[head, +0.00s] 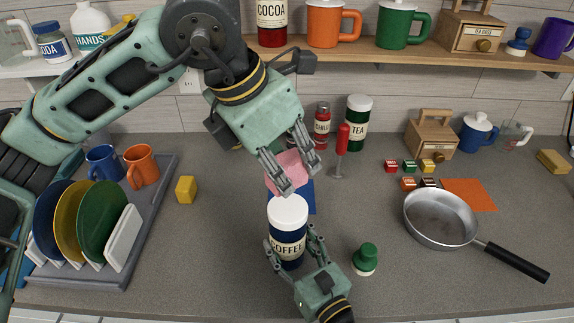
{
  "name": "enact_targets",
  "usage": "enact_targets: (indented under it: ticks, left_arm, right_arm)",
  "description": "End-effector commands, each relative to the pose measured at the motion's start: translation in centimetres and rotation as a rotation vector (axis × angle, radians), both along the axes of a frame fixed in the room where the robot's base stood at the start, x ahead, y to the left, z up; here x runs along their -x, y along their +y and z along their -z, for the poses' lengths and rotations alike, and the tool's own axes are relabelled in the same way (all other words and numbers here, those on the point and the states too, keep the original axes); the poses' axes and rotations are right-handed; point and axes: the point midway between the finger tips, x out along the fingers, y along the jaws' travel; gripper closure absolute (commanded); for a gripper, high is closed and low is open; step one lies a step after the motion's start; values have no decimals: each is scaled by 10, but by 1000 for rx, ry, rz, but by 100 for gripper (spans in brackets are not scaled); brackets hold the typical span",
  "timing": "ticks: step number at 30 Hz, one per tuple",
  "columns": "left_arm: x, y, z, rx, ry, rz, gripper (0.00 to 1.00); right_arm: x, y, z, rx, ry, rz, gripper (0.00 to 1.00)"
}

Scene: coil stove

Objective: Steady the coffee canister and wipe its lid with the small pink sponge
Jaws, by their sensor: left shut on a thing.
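The coffee canister (287,238), dark blue with a cream label and white lid (288,210), stands upright on the counter at the front middle. My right gripper (292,240) comes in from the bottom, its fingers on both sides of the canister's body, closed around it. My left gripper (297,175) reaches down from above and is shut on the small pink sponge (283,163). The sponge is just behind the lid in the picture and apart from it. The gripper's fingers hide part of the sponge.
A blue flat piece (306,197) lies behind the canister. A green-topped shaker (365,260) stands to its right. A pan (440,218) is farther right, a dish rack (135,235) at left. A red-handled tool (342,145) stands behind.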

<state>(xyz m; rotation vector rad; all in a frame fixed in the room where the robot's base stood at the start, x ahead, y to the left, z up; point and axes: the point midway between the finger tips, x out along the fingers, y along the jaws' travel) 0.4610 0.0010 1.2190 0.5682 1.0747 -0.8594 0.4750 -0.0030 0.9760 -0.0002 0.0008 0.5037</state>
Motion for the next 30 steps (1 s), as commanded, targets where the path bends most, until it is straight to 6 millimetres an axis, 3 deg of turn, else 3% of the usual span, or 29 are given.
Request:
enact_targets:
  ticks: [12,13,18,20,30]
  left_arm:
    - [0,0,0,0,0,0,98]
    - [0,0,0,0,0,0,98]
    - [0,0,0,0,0,0,98]
    - [0,0,0,0,0,0,98]
    - [0,0,0,0,0,0,98]
  right_arm:
    - [0,0,0,0,0,0,70]
    - [0,0,0,0,0,0,41]
    - [0,0,0,0,0,0,26]
    - [0,0,0,0,0,0,21]
    - [1,-1,0,0,1,0,21]
